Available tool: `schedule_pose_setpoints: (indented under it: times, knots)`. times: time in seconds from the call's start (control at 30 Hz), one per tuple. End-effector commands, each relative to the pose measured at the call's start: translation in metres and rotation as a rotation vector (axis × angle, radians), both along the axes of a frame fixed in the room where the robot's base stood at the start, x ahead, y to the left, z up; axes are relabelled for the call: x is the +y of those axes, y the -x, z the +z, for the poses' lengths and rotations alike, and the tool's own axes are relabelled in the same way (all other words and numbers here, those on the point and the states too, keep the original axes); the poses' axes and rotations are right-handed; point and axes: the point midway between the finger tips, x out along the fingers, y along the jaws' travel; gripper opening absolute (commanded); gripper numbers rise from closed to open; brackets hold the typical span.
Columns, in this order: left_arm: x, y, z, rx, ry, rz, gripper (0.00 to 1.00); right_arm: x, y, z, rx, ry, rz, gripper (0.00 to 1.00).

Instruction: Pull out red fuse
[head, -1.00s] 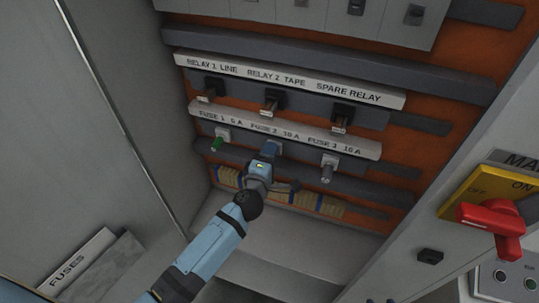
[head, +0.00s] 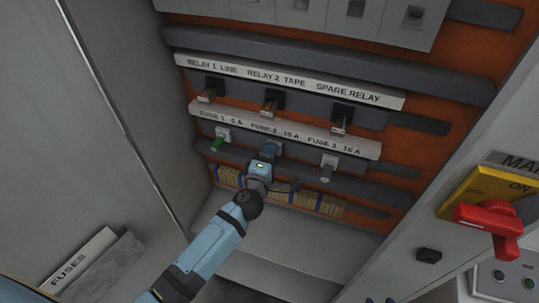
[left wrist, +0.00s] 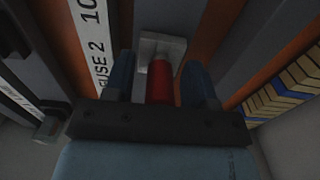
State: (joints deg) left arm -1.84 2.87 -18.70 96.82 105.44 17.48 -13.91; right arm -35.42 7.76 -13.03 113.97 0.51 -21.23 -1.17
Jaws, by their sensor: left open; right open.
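The red fuse (left wrist: 161,82) shows in the left wrist view, seated in its pale holder (left wrist: 163,46) beside the FUSE 2 label. My left gripper (left wrist: 165,80) is open, with one blue finger on each side of the red fuse. A contact between fingers and fuse cannot be made out. In the head view my left gripper (head: 271,150) is at the FUSE 2 10 A position and hides the red fuse.
A green fuse (head: 217,143) sits to the left and a grey fuse (head: 327,173) to the right. Relays (head: 272,102) stand above the label strip (head: 285,132). Yellow terminal blocks (head: 305,200) lie below. A red switch handle (head: 490,220) is at the right.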

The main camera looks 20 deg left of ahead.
Motion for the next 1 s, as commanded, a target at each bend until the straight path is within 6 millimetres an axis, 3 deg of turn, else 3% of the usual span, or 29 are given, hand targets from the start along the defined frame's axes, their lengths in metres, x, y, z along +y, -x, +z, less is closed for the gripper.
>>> schedule_pose_setpoints:
  times: [0.6, 0.83, 1.0]
  knots:
    - [0.0000, 0.0000, -0.0002, 0.000, 0.000, 0.000, 0.51, 0.0000, -0.0003, 0.0058, -0.002, -0.001, 0.000, 0.43]
    - [-0.0001, 0.0000, -0.0001, 0.000, 0.000, 0.000, 0.00, -0.0001, -0.0004, 0.0056, -0.002, -0.001, 0.000, 0.43]
    - [-0.0001, 0.0009, 0.0000, 0.000, 0.000, 0.000, 0.00, -0.0001, -0.0002, 0.0054, -0.001, 0.000, 0.000, 0.43]
